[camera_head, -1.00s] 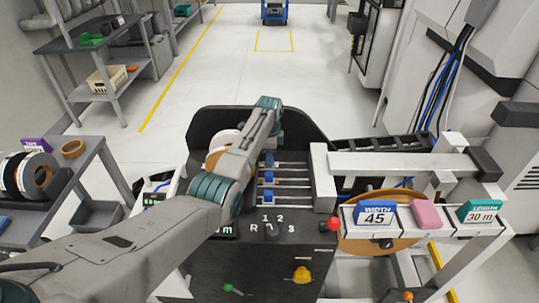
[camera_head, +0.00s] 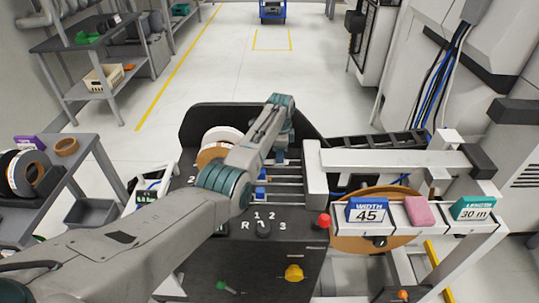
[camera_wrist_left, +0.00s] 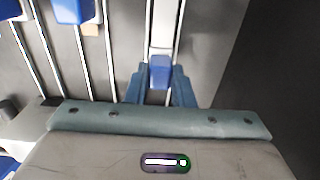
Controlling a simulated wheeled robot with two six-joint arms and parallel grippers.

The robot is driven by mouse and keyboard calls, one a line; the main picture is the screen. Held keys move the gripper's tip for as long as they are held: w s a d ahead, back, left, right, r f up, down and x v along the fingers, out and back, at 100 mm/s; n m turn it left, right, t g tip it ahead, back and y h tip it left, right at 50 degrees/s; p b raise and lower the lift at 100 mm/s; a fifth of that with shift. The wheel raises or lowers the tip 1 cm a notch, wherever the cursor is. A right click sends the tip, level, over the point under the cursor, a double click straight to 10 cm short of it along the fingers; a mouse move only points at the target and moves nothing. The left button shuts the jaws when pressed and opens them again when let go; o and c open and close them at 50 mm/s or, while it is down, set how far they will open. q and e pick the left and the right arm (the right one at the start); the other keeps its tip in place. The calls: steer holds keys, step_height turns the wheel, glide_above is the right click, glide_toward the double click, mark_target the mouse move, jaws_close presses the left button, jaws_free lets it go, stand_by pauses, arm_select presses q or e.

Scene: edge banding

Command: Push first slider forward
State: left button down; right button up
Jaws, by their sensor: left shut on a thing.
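Several small blue sliders sit on parallel metal rails across the dark machine top (camera_head: 285,215). The farthest slider (camera_head: 281,156) shows just below my left gripper in the head view and sits farther right than the slider (camera_head: 262,173) nearer to me. In the left wrist view, my left gripper (camera_wrist_left: 160,82) is shut on this blue slider (camera_wrist_left: 160,70), with one teal finger on each side. Two other blue sliders (camera_wrist_left: 73,10) show at the upper left there. In the head view my wrist hides part of the rails and the fingertips. My right gripper is not in view.
White and brown tape rolls (camera_head: 218,142) stand left of my wrist. A white beam (camera_head: 313,175) borders the rails on the right.

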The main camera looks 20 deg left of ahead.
arm_select(q)
steer(key=d, duration=0.1)
steer(key=w+d+b, duration=0.1)
steer(key=d, duration=0.1)
steer(key=shift+d+f, duration=0.1)
steer(key=shift+d, duration=0.1)
steer(key=shift+s, duration=0.1)
steer(key=shift+a, duration=0.25)
steer(key=shift+d+r, duration=0.15)
steer(key=shift+r, duration=0.05)
steer(key=c, duration=1.2)
jaws_free()
steer(key=shift+d, duration=0.1)
steer(key=shift+c, duration=0.2)
steer(key=shift+r, duration=0.15)
step_height(320, 180, up, 10)
steer(key=b, duration=0.1)
steer(key=shift+r, duration=0.2)
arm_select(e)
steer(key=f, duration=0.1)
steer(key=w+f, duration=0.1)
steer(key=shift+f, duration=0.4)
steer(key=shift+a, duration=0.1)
